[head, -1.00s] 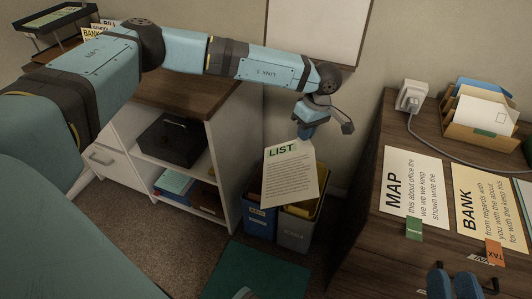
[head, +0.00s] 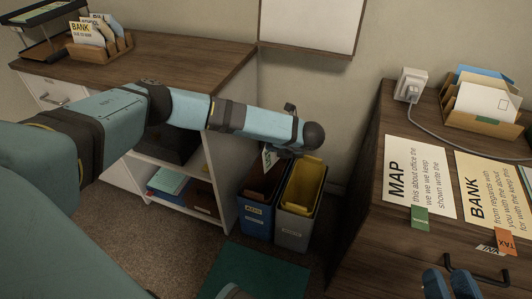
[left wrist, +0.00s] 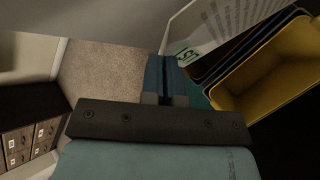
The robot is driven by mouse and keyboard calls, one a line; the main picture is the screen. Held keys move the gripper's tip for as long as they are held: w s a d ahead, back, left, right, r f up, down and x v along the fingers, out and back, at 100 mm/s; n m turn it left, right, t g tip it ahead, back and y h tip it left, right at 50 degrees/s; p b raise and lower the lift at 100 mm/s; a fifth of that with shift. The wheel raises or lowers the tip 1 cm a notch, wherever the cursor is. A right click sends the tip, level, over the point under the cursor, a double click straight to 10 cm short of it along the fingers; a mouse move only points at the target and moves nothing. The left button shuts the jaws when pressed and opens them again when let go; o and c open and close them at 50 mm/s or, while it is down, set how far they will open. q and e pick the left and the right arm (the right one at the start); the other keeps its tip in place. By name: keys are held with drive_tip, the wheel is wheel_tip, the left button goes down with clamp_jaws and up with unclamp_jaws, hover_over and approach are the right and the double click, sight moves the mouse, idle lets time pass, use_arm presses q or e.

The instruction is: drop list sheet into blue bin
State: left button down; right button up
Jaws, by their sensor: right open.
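The list sheet is a pale page with a green LIST heading. In the head view only a narrow strip of the list sheet (head: 267,158) shows under my left wrist, at the back of the blue bin (head: 257,222). In the left wrist view the list sheet (left wrist: 212,28) starts at the fingertips of my left gripper (left wrist: 166,75), which are closed together on its heading end. My wrist hides these fingers in the head view. The blue bin has a dark brownish inside. My right gripper (head: 452,284) is open and empty at the desk's front.
A grey bin with a yellow liner (head: 305,185) stands right beside the blue bin. A shelf cabinet (head: 225,190) is to the left. The wooden desk (head: 395,235) on the right holds MAP and BANK sheets. A green mat (head: 255,272) lies in front of the bins.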

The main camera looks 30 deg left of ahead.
sight(264, 158)
use_arm(q)
drive_tip(key=a+f+n+g, duration=0.1)
drive_tip(key=s+a+f+n+g+y, duration=0.1)
drive_tip(key=n, duration=0.1)
drive_tip(key=shift+f+g, duration=0.15)
drive_tip(key=shift+g, duration=0.15)
use_arm(e)
drive_tip(key=shift+f, duration=0.35)
use_arm(q)
drive_tip(key=shift+w, duration=0.1)
use_arm(e)
drive_tip(key=shift+r, duration=0.1)
use_arm(q)
drive_tip(key=shift+d+r+p, duration=0.1)
drive_tip(key=shift+r+p, duration=0.25)
drive_tip(key=shift+p, duration=0.05)
drive_tip(key=shift+f+b, duration=0.4)
drive_tip(key=shift+f, duration=0.1)
drive_tip(key=shift+f+b, duration=0.75)
drive_tip(key=shift+f, duration=1.1)
use_arm(e)
drive_tip(key=shift+w+d+r+n, duration=0.1)
drive_tip(key=shift+w+d+n, duration=0.15)
drive_tip(key=shift+w+n, duration=0.3)
drive_tip(key=shift+s, duration=0.1)
